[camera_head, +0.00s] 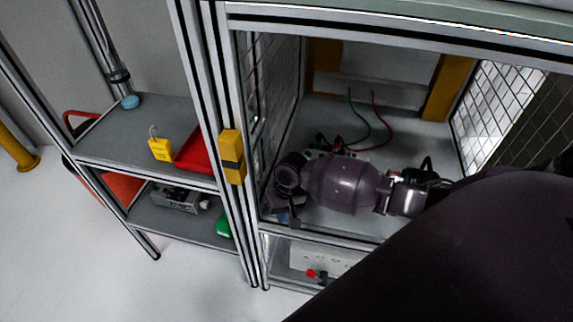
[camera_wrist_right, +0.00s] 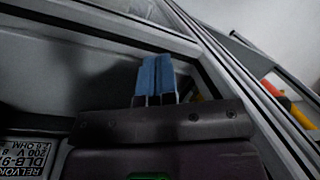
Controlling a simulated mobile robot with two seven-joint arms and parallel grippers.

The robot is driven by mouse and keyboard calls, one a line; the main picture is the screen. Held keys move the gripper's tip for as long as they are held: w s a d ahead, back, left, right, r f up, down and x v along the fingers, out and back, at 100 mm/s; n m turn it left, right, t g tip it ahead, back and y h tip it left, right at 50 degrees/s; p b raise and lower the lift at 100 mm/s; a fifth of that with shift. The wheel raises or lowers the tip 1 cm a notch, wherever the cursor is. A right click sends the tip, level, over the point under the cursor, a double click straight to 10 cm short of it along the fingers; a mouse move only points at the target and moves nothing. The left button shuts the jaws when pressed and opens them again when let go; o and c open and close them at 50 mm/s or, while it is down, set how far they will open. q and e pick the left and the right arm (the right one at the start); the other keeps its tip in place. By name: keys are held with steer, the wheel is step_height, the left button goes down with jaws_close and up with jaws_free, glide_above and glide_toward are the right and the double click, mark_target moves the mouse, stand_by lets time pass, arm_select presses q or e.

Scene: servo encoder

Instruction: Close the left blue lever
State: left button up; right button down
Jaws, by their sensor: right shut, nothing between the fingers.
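My right arm reaches into the framed cabinet from the right in the head view. My right gripper (camera_head: 288,217) is at the cabinet's front left, close to the front rail and the left post. In the right wrist view its two blue fingertips (camera_wrist_right: 155,76) are side by side, shut with nothing between them. I cannot make out a blue lever in either view; my right arm and gripper cover part of the cabinet floor. My left gripper is not in view.
The cabinet's front rail (camera_head: 325,232) and left post (camera_head: 215,120) are close to my right gripper. Red and green wires (camera_head: 372,128) rise behind my arm. A shelf on the left holds a yellow padlock (camera_head: 160,149) and a red tray (camera_head: 196,151). A printed label (camera_wrist_right: 30,152) is beside the gripper.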

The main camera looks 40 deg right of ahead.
steer(key=w+d+r+m+g, duration=0.1)
steer(key=w+d+r+m, duration=0.4)
steer(key=w+d+r, duration=0.6)
step_height(320, 180, up, 3)
steer(key=shift+w+d+f+m+h, duration=0.2)
steer(key=shift+w+d+m+h, duration=0.15)
steer(key=shift+w, duration=0.7)
steer(key=shift+a+f, duration=0.1)
steer(key=shift+f, duration=0.05)
steer(key=shift+g, duration=0.3)
steer(key=b+x, duration=0.2)
steer(key=x, duration=0.7)
steer(key=shift+a+f, duration=0.1)
steer(key=shift+f, duration=0.3)
